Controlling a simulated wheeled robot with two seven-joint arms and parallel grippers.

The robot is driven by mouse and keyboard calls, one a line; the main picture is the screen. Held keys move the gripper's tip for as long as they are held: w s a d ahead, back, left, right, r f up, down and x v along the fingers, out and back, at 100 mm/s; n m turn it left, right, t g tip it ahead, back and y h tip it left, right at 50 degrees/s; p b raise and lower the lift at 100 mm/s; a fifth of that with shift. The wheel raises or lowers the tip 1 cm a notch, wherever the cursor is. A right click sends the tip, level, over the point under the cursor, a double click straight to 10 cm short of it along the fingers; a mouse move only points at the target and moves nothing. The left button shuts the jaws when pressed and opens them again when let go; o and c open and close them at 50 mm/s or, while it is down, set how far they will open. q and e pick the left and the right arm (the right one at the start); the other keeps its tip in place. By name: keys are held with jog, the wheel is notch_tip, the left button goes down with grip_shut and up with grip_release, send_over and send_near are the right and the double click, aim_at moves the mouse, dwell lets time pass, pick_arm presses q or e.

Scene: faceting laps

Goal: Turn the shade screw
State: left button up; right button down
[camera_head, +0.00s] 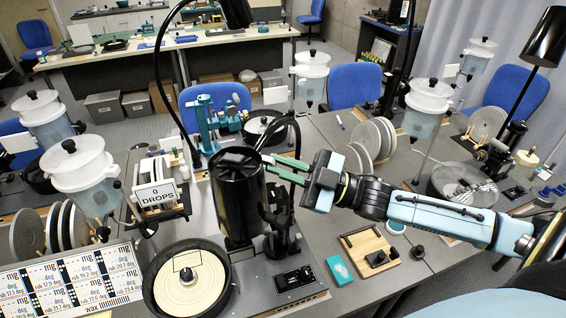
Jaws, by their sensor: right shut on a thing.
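A black cylindrical lamp shade (238,200) stands over the near bench, just left of the picture's middle. My right arm comes in from the right. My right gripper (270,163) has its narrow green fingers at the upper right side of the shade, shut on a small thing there. That is where the shade screw would be, but the fingers hide it and I cannot make out its turn. My left gripper is not in view.
A round lap (203,274) in a black pan sits left of the shade, with a "0 DROPS" sign (158,194) behind it. A control box (293,279) is below. A teal box (339,269) and wooden tray (368,246) lie right. Drip tanks (80,165) stand left.

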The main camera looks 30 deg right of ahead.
dwell(0.3)
jog(key=c, duration=1.8)
grip_release()
jog(key=b+v, duration=0.1)
jog(key=v, duration=1.2)
jog(key=shift+s+d, duration=0.15)
jog(key=shift+s, duration=0.05)
